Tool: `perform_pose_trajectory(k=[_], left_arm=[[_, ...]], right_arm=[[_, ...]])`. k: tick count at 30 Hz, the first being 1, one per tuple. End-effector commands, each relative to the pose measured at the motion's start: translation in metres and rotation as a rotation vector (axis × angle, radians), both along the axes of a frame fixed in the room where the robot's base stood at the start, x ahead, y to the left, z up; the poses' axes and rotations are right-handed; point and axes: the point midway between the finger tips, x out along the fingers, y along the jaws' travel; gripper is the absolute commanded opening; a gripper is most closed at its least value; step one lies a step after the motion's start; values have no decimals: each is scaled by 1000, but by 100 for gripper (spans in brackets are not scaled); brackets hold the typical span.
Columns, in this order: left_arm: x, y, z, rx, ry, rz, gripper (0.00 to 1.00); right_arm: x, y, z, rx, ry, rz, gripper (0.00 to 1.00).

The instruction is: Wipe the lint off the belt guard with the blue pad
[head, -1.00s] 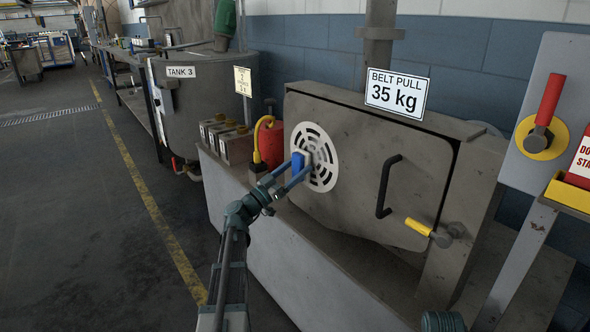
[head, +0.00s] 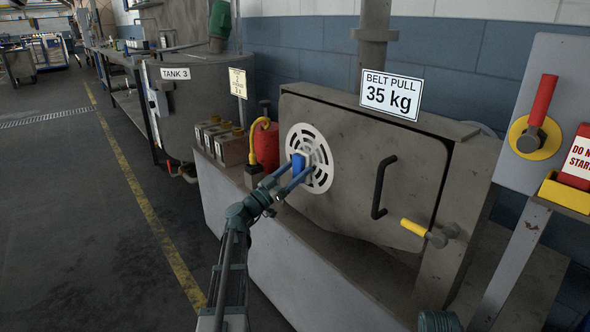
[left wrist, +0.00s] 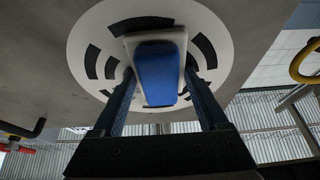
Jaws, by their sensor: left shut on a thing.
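The belt guard (head: 360,140) is a grey metal panel with a white round slotted vent (head: 320,178) at its left end. My left gripper (head: 297,172) is shut on the blue pad (head: 298,163), in front of the vent's left-middle part. In the left wrist view, the blue pad (left wrist: 157,75), with a pale layer behind it, sits between the two fingers and covers the vent's middle. It is against or very close to the vent face; I cannot tell which. No lint can be made out.
A black handle (head: 381,187) and a yellow-gripped latch (head: 413,227) stick out on the guard's right side. A red container (head: 266,147) and a yellow hooked pipe (head: 256,135) stand close left of the vent. A red lever (head: 541,105) is at far right. The left floor is open.

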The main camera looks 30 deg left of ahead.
Motion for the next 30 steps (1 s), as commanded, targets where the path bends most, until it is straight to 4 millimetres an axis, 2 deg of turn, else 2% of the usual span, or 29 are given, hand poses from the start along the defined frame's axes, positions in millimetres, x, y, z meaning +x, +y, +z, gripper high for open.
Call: perform_pose_trajectory(k=[10, 22, 30], left_arm=[[-14, -28, 0, 0, 0, -1, 32], [-17, -37, 0, -1, 0, 0, 32], [-25, -58, 0, 0, 0, -1, 32]], right_arm=[[0, 0, 0, 0, 0, 0, 36], [0, 0, 0, 0, 0, 0, 36], [0, 0, 0, 0, 0, 0, 36]])
